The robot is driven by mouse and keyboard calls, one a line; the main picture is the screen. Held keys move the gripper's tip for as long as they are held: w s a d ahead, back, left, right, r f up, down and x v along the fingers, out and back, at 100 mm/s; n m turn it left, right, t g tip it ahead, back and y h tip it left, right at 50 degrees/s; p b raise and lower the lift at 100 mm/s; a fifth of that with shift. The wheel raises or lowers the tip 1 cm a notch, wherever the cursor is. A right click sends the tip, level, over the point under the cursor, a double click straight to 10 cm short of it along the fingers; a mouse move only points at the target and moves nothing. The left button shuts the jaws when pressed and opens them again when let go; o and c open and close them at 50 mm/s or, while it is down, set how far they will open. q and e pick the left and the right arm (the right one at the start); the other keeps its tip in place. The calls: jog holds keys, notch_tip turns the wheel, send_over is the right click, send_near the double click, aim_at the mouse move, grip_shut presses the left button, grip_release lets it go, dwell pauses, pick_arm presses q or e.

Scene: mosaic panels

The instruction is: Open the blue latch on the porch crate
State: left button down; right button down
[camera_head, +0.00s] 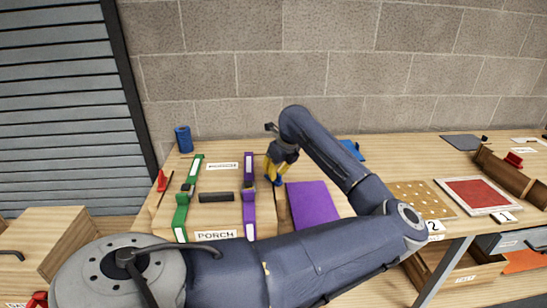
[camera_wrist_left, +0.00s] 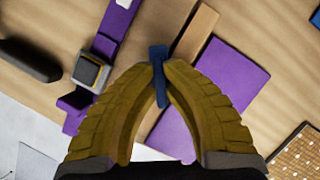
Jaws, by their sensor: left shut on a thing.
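The porch crate is a pale wooden box with a PORCH label (camera_head: 217,234) on its front. A green strap (camera_head: 181,210) crosses its left side and a purple strap (camera_head: 249,205) its right side. A dark handle (camera_head: 216,197) lies between them. My left gripper (camera_head: 275,172), with yellow fingers, is at the crate's right edge. In the left wrist view it (camera_wrist_left: 158,70) is shut on a small blue piece (camera_wrist_left: 158,62), which looks like the blue latch. I cannot tell how the piece joins the crate. A square grey buckle (camera_wrist_left: 89,70) sits on the purple strap. My right gripper is not in view.
A purple panel (camera_head: 312,203) lies just right of the crate. A blue cylinder (camera_head: 183,139) stands behind it at left. A dotted board (camera_head: 422,199) and a red-centred panel (camera_head: 478,193) lie further right. My left arm spans the foreground. A brick wall stands behind the table.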

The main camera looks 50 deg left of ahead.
pick_arm(q)
jog(key=shift+w+d+m+t+h, duration=0.15)
jog(key=shift+m+t, duration=0.3)
jog(key=shift+m, duration=0.7)
jog(key=shift+w+a+m+t+h, duration=0.15)
jog(key=shift+m+t, duration=0.3)
jog(key=shift+m, duration=0.7)
jog(key=shift+w+d, duration=0.1)
jog(key=shift+d, duration=0.05)
jog(key=c, duration=1.5)
grip_release()
jog(key=shift+v, duration=5.95)
